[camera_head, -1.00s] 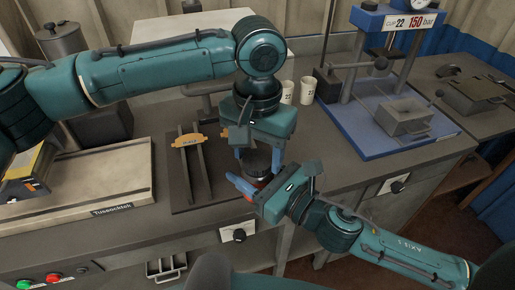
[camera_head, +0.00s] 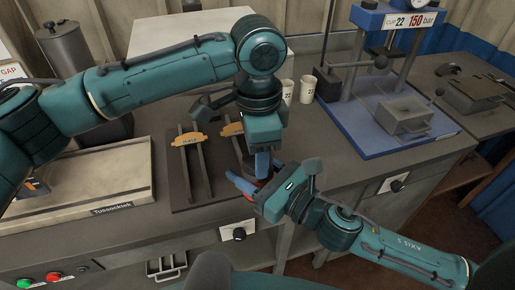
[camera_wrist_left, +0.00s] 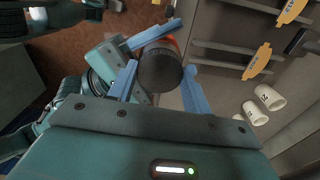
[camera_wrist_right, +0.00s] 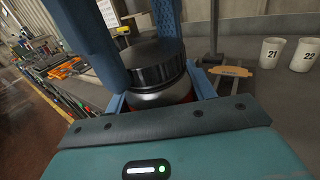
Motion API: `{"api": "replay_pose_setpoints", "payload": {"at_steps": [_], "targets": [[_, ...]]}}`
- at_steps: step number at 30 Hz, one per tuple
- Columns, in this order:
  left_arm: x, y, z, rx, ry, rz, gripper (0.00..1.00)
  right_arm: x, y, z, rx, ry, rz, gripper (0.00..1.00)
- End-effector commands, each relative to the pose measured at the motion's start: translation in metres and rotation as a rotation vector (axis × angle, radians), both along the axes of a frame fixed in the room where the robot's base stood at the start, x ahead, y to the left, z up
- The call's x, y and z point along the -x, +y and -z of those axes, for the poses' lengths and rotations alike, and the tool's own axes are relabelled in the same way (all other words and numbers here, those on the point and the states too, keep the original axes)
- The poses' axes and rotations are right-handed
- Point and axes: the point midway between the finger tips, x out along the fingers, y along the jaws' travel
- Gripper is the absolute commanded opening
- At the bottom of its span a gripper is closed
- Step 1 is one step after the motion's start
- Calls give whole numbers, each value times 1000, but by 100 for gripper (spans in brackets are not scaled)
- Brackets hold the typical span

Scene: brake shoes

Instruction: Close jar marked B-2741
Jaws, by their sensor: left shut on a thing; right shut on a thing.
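The jar has a dark ribbed lid and a red body; it shows in the right wrist view, with its lid (camera_wrist_right: 155,64) on top and a strip of red (camera_wrist_right: 180,97) below. No marking on it is readable. My right gripper (camera_head: 253,186) is shut around the jar's body from the side. My left gripper (camera_head: 263,160) points down from above, its blue fingers shut on either side of the lid. The left wrist view shows the lid (camera_wrist_left: 160,68) between those fingers. In the head view the grippers hide most of the jar.
Dark rails with orange tags (camera_head: 187,140) lie on a mat left of the jar. Two white cups (camera_head: 306,89) stand behind. A blue press (camera_head: 380,135) stands to the right. A pale board (camera_head: 120,170) lies at left. The counter's front edge is close.

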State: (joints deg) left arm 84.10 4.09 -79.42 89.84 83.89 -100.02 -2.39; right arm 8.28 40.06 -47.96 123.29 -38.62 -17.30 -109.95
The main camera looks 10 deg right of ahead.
Motion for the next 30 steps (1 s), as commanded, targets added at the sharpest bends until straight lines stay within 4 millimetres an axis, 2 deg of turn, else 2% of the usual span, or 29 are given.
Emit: {"api": "replay_pose_setpoints", "payload": {"at_steps": [3,6,11,12,21,30], "targets": [[-1,1,0,-2,-1,235,22,0,0,-1,-1,-2,-1,0],[-1,0,0,-2,0,395,22,0,0,-1,-1,-2,-1,0],[-1,1,0,-3,-2,406,22,0,0,-1,-1,-2,-1,0],[-1,1,0,-3,-2,405,52,0,0,-1,-1,-2,-1,0],[0,0,0,-2,-1,405,75,0,0,-1,-1,-2,-1,0],[-1,0,-5,-2,-3,404,75,0,0,-1,-1,-2,-1,0]]}}
